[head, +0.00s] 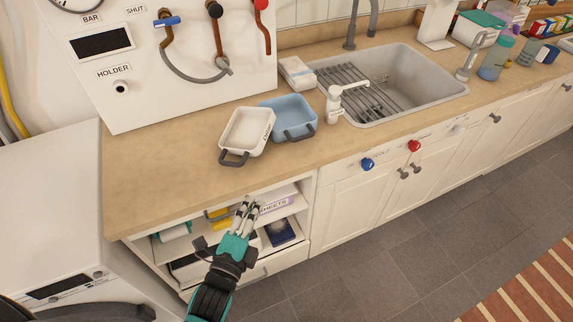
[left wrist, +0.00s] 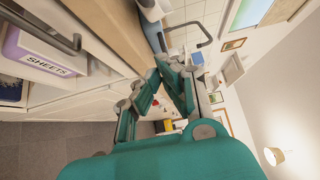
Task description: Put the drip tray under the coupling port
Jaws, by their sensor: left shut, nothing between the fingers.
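Two trays with dark grey handles lie on the counter: a white one (head: 246,131) with small unreadable lettering on its side, and a blue one (head: 290,117) touching or just behind it on the right. I cannot tell which is the drip tray. A white panel stands behind them, with a round port (head: 120,87) under the label HOLDER and a grey hose (head: 190,76) looping to a fitting (head: 222,65). I cannot tell which is the coupling port. My left gripper (head: 246,205) is shut and empty, in front of the open shelves below the counter edge. Its fingers (left wrist: 168,64) converge in the left wrist view. My right gripper is out of view.
The wooden counter (head: 160,165) is clear left of the trays. A sink (head: 430,85) with a rack and a white dispenser (head: 334,105) stand to the right. A lilac SHEETS box (left wrist: 42,52) sits on the shelf close by. A white appliance (head: 50,200) stands at left.

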